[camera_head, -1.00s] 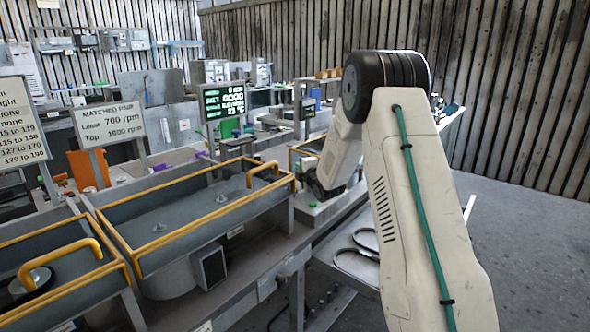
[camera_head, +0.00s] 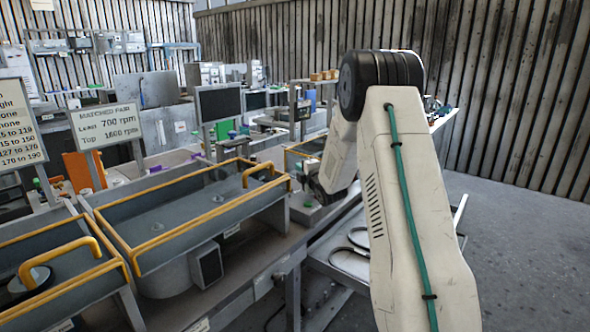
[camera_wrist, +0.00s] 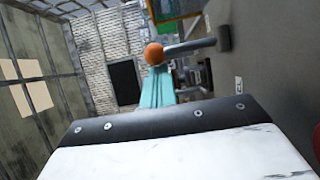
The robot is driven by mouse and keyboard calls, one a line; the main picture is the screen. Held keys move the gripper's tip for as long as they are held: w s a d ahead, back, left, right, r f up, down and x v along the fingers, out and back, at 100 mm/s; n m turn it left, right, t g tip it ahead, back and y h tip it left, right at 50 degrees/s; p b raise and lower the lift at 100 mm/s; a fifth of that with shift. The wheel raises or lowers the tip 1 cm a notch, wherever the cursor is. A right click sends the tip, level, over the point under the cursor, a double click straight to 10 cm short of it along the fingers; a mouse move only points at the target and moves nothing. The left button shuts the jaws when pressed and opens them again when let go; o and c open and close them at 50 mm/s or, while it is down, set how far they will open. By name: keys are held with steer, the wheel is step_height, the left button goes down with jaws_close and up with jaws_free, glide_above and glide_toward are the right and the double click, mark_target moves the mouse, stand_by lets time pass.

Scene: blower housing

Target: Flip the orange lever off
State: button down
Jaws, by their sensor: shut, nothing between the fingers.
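The orange lever shows in the wrist view as a round orange knob (camera_wrist: 153,54) on a grey rod. The rod runs right to a dark pivot (camera_wrist: 223,39) on a grey panel. My gripper (camera_wrist: 160,70) shows there as closed teal fingers, their tips just below the knob in the picture. I cannot tell whether they touch it. The gripper is shut and empty. In the head view my arm hides the lever, and my wrist is low beside the bench.
A screen (camera_head: 218,103) on a post is dark. A grey trough with yellow rails (camera_head: 190,228) fills the left bench. A sign (camera_head: 106,124) reads "MATCHED PAIR". Black loops (camera_head: 350,262) lie on a lower shelf. The floor at right (camera_head: 530,240) is clear.

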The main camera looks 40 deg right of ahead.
steer(key=shift+s+d+f, duration=0.15)
steer(key=shift+s+d, duration=0.15)
steer(key=shift+s, duration=0.4)
steer(key=shift+s+d+f, duration=0.15)
steer(key=shift+s+d, duration=0.1)
steer(key=shift+s, duration=0.45)
steer(key=s, duration=0.2)
steer(key=s+a, duration=0.1)
steer(key=s, duration=0.4)
steer(key=shift+s+a+r, duration=0.1)
steer(key=shift+s+a, duration=0.15)
steer(key=shift+s, duration=0.1)
